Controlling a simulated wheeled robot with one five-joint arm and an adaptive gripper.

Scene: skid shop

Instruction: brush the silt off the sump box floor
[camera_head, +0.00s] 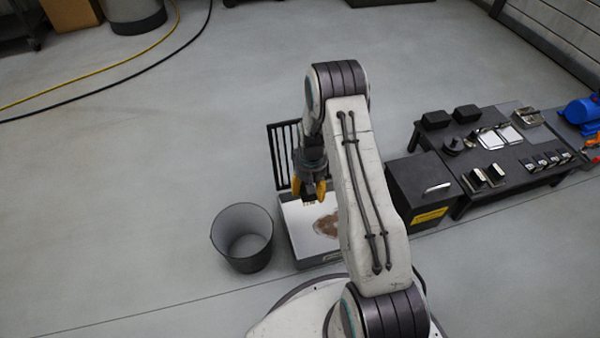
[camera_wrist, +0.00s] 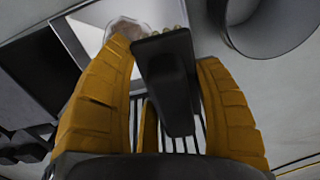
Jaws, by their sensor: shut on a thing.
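The sump box (camera_head: 303,262) stands low on the floor, open at the top, with a pale inside floor. A brown silt patch (camera_head: 327,225) lies on that floor, partly behind my arm. My gripper (camera_head: 313,190) hangs over the back left part of the box, its yellow fingers shut on a dark brush (camera_wrist: 165,75). Pale bristles show at the brush's far end in the wrist view. I cannot tell whether they touch the box floor. The silt also shows in the wrist view (camera_wrist: 124,27), beside the brush head.
A dark bucket (camera_head: 243,237) stands left of the box. A black grate (camera_head: 285,155) stands upright behind it. A black cabinet (camera_head: 424,188) and a low table (camera_head: 470,150) with several parts are to the right. Hoses (camera_head: 120,82) lie at the back left; open floor lies between.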

